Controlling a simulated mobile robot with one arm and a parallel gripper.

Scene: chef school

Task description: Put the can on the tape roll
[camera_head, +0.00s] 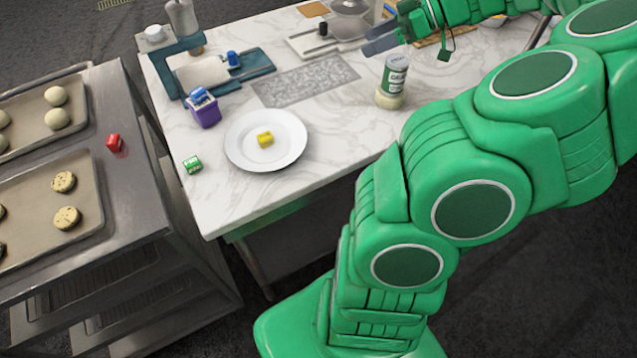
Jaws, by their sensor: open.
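A white plate (242,155) with a yellow block (265,139) lies on the marble table (325,165). A purple container (206,113), a green block (192,164) and a grey mat (305,80) are near. A steel cart (150,190) with cookie trays stands left.

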